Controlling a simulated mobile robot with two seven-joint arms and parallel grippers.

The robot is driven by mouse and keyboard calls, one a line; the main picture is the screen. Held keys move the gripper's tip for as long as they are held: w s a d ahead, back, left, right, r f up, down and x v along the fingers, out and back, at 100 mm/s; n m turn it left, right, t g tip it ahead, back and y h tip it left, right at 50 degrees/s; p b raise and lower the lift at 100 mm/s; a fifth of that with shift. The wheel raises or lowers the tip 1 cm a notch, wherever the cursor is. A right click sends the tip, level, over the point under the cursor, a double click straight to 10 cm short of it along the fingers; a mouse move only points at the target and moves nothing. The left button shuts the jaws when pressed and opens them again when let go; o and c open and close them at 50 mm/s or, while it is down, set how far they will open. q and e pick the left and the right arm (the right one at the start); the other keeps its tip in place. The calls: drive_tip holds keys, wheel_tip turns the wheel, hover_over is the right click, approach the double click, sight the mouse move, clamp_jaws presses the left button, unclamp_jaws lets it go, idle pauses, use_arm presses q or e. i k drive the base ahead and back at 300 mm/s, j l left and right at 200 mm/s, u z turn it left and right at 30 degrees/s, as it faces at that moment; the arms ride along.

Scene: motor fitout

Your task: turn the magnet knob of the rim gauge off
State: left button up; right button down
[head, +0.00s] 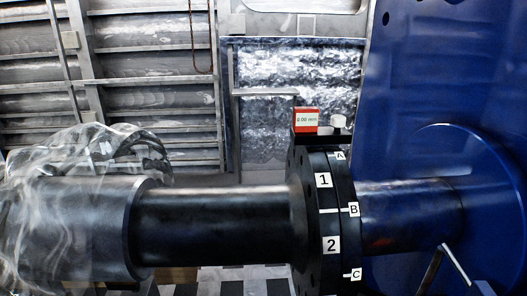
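The rim gauge (306,121) is a small red box with a pale display that appears to read 0.00 mm. It sits on top of the black flange coupling (324,222), on a dark base. A small white knob (339,121), which looks like the magnet knob, stands on the same base just right of the red box. Its on or off setting cannot be read. Neither of my grippers is in view, and nothing is touching the gauge or the knob.
A thick dark shaft (215,225) runs left from the coupling to a part under clear wrap (75,175). A blue wall and round housing (490,200) stand close on the right. Ribbed metal panels (150,70) form the back. Space above the gauge looks clear.

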sight(338, 122)
drive_tip(key=k+j+z, duration=0.15)
drive_tip(key=z, duration=0.35)
drive_tip(key=k+j+z, duration=0.1)
drive_tip(key=z, duration=0.4)
drive_tip(key=k+z, duration=0.2)
drive_tip(key=z, duration=0.3)
